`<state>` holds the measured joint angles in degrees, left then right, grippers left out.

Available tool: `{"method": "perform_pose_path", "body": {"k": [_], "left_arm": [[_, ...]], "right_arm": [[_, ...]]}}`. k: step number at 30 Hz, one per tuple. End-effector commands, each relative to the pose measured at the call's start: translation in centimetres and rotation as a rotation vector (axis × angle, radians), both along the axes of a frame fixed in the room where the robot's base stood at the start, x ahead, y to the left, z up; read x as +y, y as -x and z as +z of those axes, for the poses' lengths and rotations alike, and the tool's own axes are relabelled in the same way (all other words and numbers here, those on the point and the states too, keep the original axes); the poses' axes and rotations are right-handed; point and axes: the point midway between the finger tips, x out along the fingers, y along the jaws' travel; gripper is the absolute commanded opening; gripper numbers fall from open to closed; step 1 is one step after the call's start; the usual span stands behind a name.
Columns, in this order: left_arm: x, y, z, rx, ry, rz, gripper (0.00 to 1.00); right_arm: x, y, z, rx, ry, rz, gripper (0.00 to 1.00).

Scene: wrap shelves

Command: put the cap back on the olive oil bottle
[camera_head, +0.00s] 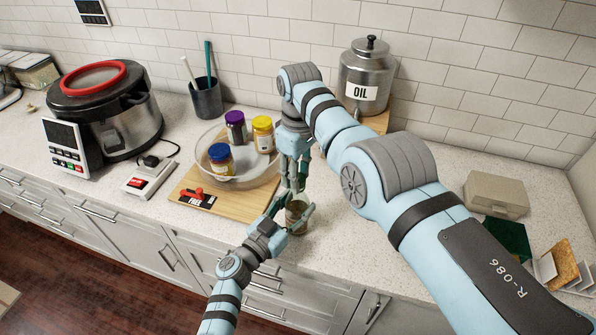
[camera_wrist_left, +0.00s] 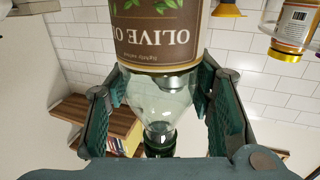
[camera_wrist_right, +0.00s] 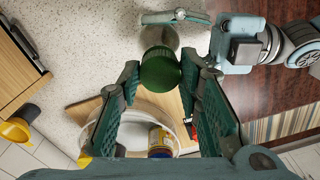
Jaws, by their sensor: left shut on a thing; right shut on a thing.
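The olive oil bottle (camera_head: 297,214) is clear glass with a brown label and stands on the counter near its front edge. My left gripper (camera_head: 291,211) is shut around it from the front. In the left wrist view the bottle (camera_wrist_left: 158,100) shows upside down, its shoulder and neck between the fingers, with dark green at the neck. My right gripper (camera_head: 292,184) points down from above the bottle. It is shut on the green cap (camera_wrist_right: 160,70), which lies in line with the bottle. I cannot tell whether the cap touches or sits on the bottle's mouth.
A glass bowl (camera_head: 203,165) with several jars stands on a wooden board (camera_head: 243,207) left of the grippers. A metal oil canister (camera_head: 366,70) stands behind. A pressure cooker (camera_head: 108,112) is at the left and a beige box (camera_head: 496,193) at the right.

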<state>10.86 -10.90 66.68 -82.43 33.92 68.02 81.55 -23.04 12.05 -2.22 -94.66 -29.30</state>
Motion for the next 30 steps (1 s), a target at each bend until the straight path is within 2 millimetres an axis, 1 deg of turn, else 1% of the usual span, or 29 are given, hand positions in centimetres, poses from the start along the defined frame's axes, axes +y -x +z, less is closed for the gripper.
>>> {"method": "perform_pose_path", "body": {"k": [8, 11, 15, 18, 19, 21, 28, 29, 30], "left_arm": [[0.0, 0.02, -0.07, 0.001, -0.001, 0.0, 0.0], [0.0, 0.02, -0.07, 0.002, -0.001, 0.0, 0.0], [0.01, 0.02, -0.08, 0.002, -0.001, 0.001, 0.0], [0.02, 0.01, -0.08, 0.002, -0.001, 0.001, 0.0], [0.02, 0.01, -0.08, 0.002, -0.001, 0.001, 0.0], [0.02, 0.01, -0.07, 0.002, -0.001, 0.001, 0.0], [0.03, 0.01, -0.08, 0.002, -0.001, 0.001, 0.0], [0.03, 0.01, -0.08, 0.002, -0.001, 0.001, 0.0], [0.04, 0.02, -0.08, 0.002, -0.001, 0.001, 0.0]], "right_arm": [[0.02, -0.01, -0.37, 0.001, 0.0, -0.128, 0.21], [0.05, -0.02, -0.44, 0.002, -0.001, -0.368, 0.21], [0.03, 0.07, -0.45, 0.002, -0.001, -0.856, 0.21], [-0.02, 0.02, -0.42, 0.003, 0.0, -1.103, 0.21], [-0.04, 0.0, -0.42, 0.004, 0.0, -1.148, 0.21], [-0.05, -0.02, -0.42, 0.004, 0.0, -1.202, 0.21], [-0.07, -0.05, -0.41, 0.002, 0.0, -1.207, 0.21], [-0.07, -0.05, -0.41, 0.002, 0.0, -1.206, 0.37], [-0.07, -0.06, -0.41, 0.002, 0.0, -1.206, 0.43]]}}
